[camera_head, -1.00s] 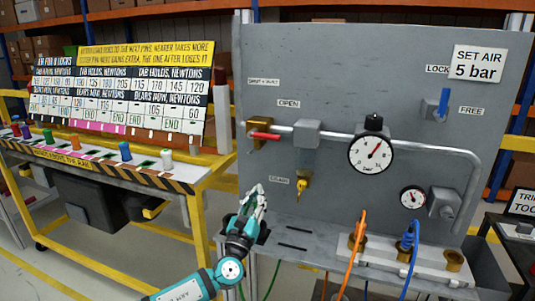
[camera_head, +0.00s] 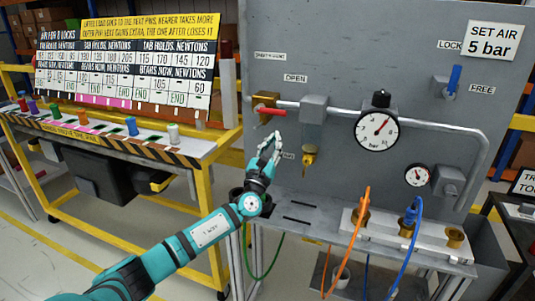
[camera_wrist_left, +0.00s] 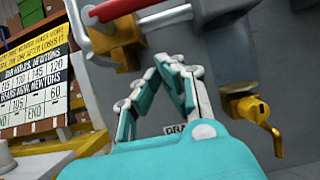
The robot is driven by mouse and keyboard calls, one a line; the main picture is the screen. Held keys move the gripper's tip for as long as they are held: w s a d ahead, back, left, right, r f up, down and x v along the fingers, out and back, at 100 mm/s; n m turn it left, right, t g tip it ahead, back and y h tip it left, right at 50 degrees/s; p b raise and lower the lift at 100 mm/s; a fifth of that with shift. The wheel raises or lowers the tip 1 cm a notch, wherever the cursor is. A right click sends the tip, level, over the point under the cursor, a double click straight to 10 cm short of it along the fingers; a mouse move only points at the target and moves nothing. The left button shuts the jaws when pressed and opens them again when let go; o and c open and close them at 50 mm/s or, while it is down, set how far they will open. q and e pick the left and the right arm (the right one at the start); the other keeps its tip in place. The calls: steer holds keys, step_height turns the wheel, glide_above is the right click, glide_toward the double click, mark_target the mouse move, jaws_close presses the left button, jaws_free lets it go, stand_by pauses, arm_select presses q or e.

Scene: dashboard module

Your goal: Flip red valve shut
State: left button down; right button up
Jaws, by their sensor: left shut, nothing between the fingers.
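The red valve handle (camera_head: 273,112) sits on a brass valve body (camera_head: 262,103) at the left end of the grey pipe, level along the pipe, below the OPEN label (camera_head: 296,78). In the left wrist view the red handle (camera_wrist_left: 118,8) and brass body (camera_wrist_left: 118,45) show at the top, beyond my fingertips. My left gripper (camera_head: 272,142) points up just below the handle, apart from it in the head view. Its fingertips are together and empty; it also shows in the left wrist view (camera_wrist_left: 180,65). My right gripper is not in view.
A yellow drain tap (camera_head: 309,158) hangs right of my left gripper; it shows in the wrist view (camera_wrist_left: 258,112). A large gauge (camera_head: 377,129) is on the pipe. Orange (camera_head: 350,225) and blue (camera_head: 408,260) hoses plug into the bench front. A yellow-framed stand (camera_head: 205,185) is at left.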

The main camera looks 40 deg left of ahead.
mark_target(273, 110)
arm_select(q)
step_height(273, 110, up, 4)
steer(key=p, duration=0.2)
steer(key=shift+r+p, duration=0.25)
steer(key=shift+p, duration=0.15)
steer(key=shift+f, duration=0.1)
steer(key=shift+w+d+r+n+y, duration=0.15)
steer(key=shift+r+n+y, duration=0.15)
steer(key=shift+n, duration=0.35)
steer(key=shift+s+d+r+n+y, duration=0.15)
steer(key=shift+n+y, duration=0.15)
steer(key=shift+n, duration=0.35)
